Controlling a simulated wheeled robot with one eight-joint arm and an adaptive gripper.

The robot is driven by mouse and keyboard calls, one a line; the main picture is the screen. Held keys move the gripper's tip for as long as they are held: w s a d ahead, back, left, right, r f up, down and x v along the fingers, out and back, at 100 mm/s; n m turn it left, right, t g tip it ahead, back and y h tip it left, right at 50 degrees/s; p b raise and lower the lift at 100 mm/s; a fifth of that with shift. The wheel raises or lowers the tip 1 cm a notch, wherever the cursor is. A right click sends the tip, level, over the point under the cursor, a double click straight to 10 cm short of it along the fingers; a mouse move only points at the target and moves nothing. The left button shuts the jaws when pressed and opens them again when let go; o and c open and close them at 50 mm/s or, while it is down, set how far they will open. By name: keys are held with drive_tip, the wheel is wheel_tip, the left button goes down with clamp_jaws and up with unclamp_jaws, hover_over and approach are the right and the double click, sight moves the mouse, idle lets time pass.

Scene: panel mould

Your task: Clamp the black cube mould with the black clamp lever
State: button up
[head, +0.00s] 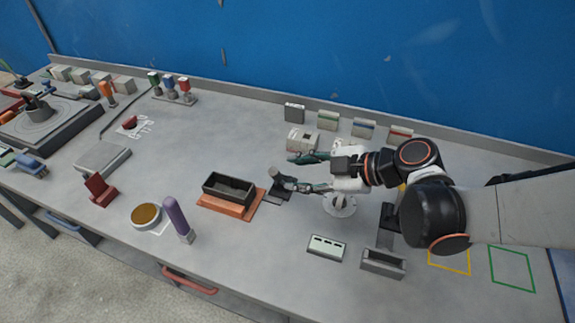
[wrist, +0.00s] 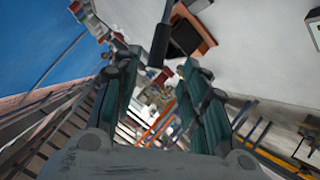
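The black mould (head: 229,188) is an open-topped dark box on an orange-red base plate (head: 213,207), left of my gripper. The black clamp lever (head: 274,174) stands on a dark mount (head: 279,193) at the base's right side. In the wrist view the lever (wrist: 161,42) shows as a dark rod at the top middle, with the mould (wrist: 184,36) just right of it. My gripper (head: 301,172) is open, its two green-grey fingers apart and pointing toward the lever. The fingers (wrist: 157,68) look empty. Whether either touches the lever I cannot tell.
A purple-handled tool (head: 177,217) and a round brown-topped dish (head: 146,215) stand front left of the mould. A grey open tray (head: 383,263) and a pale slotted block (head: 326,247) lie front right. Small boxes (head: 328,121) line the back.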

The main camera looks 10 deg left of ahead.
drive_tip(key=shift+v, duration=2)
